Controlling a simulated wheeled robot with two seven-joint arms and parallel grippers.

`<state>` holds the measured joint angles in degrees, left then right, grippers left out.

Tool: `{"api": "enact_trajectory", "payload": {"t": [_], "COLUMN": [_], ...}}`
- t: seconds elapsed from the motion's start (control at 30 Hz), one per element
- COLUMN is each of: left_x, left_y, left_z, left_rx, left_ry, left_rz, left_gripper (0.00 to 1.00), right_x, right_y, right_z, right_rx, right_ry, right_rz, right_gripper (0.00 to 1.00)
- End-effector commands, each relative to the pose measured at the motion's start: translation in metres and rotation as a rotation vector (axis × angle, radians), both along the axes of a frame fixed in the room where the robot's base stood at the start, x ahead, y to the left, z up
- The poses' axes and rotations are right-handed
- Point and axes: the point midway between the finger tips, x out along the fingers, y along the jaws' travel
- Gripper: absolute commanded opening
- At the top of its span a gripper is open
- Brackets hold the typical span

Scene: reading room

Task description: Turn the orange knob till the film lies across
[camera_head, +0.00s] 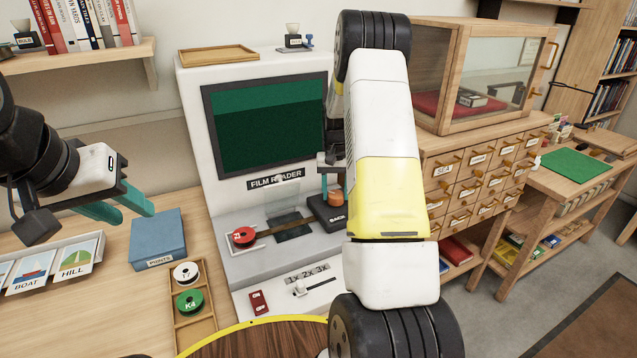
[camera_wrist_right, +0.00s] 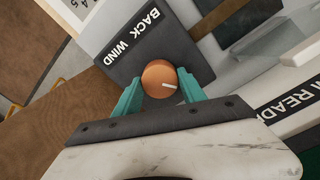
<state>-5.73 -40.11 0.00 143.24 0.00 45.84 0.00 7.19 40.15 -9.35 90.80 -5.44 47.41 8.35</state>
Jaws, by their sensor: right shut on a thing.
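The orange knob (camera_wrist_right: 160,79) sits on a dark box lettered "BACK" and "WIND" (camera_wrist_right: 146,40). My right gripper (camera_wrist_right: 158,84) is shut on the knob, one teal finger on each side. The knob's white mark points right in the wrist view. In the head view the knob (camera_head: 336,197) shows beside my right arm, which hides part of the box. A brown film strip (camera_head: 285,228) runs from the red reel (camera_head: 243,236) towards the box, over the film reader's dark plate (camera_head: 293,226). My left gripper (camera_head: 124,206) is open and empty, left of the reader.
The film reader's screen (camera_head: 268,128) is dark green, brighter along its top. A blue box (camera_head: 158,238), picture cards (camera_head: 75,258) and a wooden tray (camera_head: 210,325) with white and green reels are on the left. A drawer cabinet (camera_head: 478,180) stands right.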

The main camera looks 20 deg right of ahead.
Motion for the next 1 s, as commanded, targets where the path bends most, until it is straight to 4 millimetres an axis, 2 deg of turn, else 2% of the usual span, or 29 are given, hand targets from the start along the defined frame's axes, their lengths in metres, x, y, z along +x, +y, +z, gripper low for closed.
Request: {"api": "enact_trajectory", "payload": {"t": [0.3,0.33,0.43,0.77,0.87,1.0], "left_x": [0.0,0.0,0.0,0.0,0.0,0.0], "left_y": [0.0,0.0,0.0,0.0,0.0,0.0], "left_z": [0.0,0.0,0.0,0.0,0.0,0.0], "left_rx": [0.0,0.0,0.0,0.0,0.0,0.0], "left_ry": [0.0,0.0,0.0,0.0,0.0,0.0], "left_rz": [0.0,0.0,0.0,0.0,0.0,0.0], "left_gripper": [0.36,0.36,0.36,0.36,0.36,0.36], "right_x": [0.001,0.001,0.001,0.001,0.001,0.002], "right_y": [0.0,0.0,0.0,0.0,0.0,0.001], "right_z": [0.0,0.0,0.0,0.001,0.01,0.033], "right_rx": [-0.001,-0.001,-0.001,0.0,-0.001,-0.001], "right_ry": [-0.003,-0.003,-0.003,-0.001,-0.004,-0.005], "right_rz": [-0.001,-0.001,-0.001,-0.001,0.0,0.0], "right_gripper": [0.08,0.5,0.7,0.7,0.7,0.7]}}
